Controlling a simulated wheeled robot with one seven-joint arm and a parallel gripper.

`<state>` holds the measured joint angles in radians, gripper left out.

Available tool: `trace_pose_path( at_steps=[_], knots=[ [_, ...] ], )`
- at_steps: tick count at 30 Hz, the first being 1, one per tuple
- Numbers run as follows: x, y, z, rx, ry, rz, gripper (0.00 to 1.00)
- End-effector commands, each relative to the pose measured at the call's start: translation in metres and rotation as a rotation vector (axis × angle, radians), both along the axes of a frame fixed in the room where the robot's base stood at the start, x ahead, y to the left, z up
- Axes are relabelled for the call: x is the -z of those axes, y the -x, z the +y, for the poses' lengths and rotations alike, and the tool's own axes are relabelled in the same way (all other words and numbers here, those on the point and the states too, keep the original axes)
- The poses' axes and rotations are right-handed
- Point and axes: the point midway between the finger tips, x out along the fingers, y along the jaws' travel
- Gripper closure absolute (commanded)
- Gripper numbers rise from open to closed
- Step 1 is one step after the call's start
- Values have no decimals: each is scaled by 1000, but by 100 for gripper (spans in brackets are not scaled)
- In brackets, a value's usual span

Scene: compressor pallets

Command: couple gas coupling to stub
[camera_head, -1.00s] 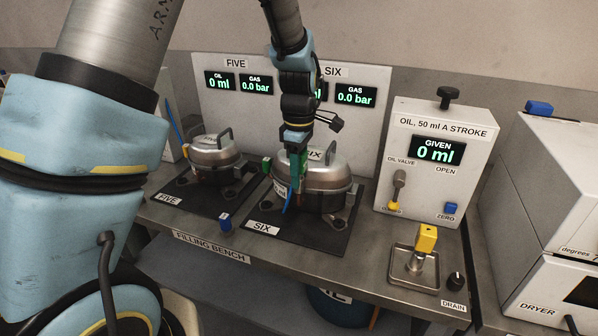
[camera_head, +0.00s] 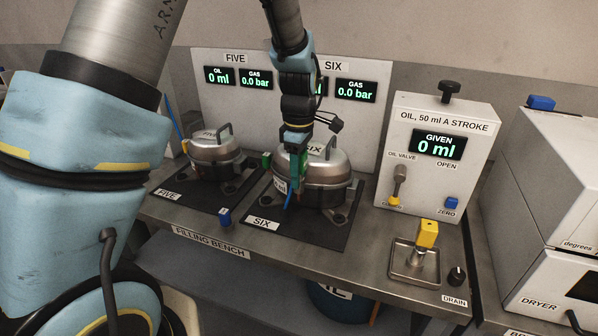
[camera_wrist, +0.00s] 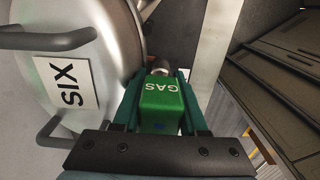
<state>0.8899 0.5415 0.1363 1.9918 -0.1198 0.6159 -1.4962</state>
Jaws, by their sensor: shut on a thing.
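My gripper (camera_wrist: 158,98) is shut on the green gas coupling (camera_wrist: 160,110), a block marked GAS, which fills the space between the fingers. A metal stub (camera_wrist: 160,71) shows just beyond the coupling's far end, in line with it; I cannot tell whether they touch or are joined. In the head view my gripper (camera_head: 296,180) points down at the front of compressor SIX (camera_head: 325,172), a silver domed can with handles. A thin blue hose or strip (camera_head: 288,201) shows below the fingers. The dome (camera_wrist: 65,35) lies to the left of the coupling in the wrist view.
A small green part (camera_head: 266,160) sits left of compressor SIX. Compressor FIVE (camera_head: 213,152) stands further left on its own plate. The oil unit (camera_head: 433,175) and a yellow coupling (camera_head: 427,234) over a drain tray are to the right. The gas displays read 0.0 bar.

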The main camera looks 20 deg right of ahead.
Motion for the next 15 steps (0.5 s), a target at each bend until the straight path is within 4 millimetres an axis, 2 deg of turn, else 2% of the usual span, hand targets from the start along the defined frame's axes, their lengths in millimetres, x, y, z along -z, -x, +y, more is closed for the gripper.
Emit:
trace_pose_path(
  at_steps=[15],
  knots=[
    [13,0,0,0,0,0,100]
  ],
)
